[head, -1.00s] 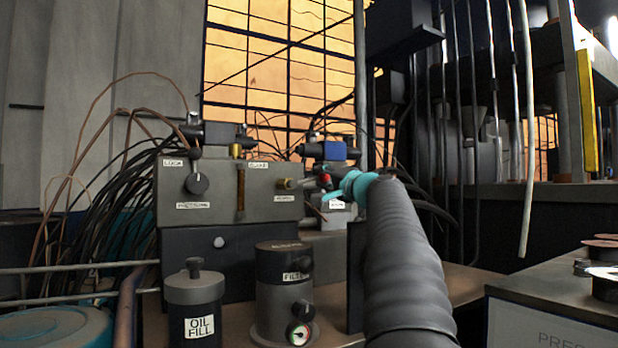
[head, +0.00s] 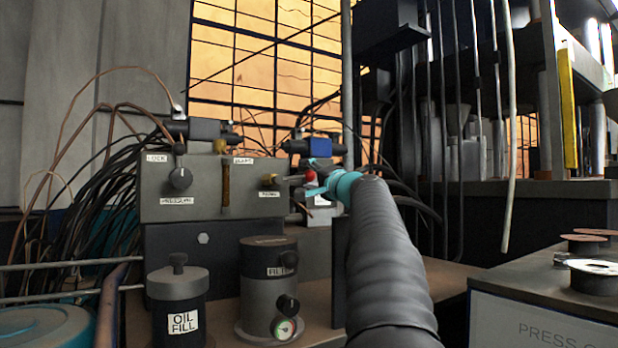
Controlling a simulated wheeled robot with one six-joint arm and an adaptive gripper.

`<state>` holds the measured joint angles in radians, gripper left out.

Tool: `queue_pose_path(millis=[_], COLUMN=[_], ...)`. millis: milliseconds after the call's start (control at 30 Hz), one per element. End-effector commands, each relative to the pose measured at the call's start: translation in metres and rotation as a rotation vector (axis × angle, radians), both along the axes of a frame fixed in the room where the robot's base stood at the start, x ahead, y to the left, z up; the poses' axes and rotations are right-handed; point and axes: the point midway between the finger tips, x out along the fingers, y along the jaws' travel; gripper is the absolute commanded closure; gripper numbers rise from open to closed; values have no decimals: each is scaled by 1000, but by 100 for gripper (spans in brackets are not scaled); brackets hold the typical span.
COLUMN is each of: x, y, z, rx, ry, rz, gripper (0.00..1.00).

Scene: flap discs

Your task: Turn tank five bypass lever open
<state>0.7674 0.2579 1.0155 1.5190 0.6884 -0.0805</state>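My gripper (head: 322,186) is at the end of my black-sleeved arm, its teal parts beside the right end of a grey hydraulic block (head: 215,202). A small red knob or lever end (head: 310,176) shows right at the gripper's fingers. Whether the fingers touch or enclose it cannot be told. A brass fitting (head: 270,195) sticks out of the block just left of the gripper. No label reading tank five or bypass is legible. The gripper and arm hide part of what lies behind them.
An oil fill canister (head: 178,300) and a filter canister (head: 270,290) with a gauge stand in front of the block. A press table (head: 540,290) with several discs (head: 597,268) is at right. Hoses (head: 105,180) crowd the left. A hanging cable (head: 511,130) drops at right.

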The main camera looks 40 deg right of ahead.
Motion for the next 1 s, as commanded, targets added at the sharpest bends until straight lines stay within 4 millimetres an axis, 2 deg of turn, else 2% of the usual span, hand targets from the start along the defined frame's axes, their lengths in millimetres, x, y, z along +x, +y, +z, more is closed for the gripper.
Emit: queue_pose_path(millis=[233, 367, 800, 1000], x=[-2, -12, -90, -112], y=[1, 1, 5, 6], z=[-1, -2, -18, -23], rx=[0, -2, 0, 1], ry=[2, 1, 0, 1], rz=[2, 0, -3, -1], gripper=[43, 43, 43, 43])
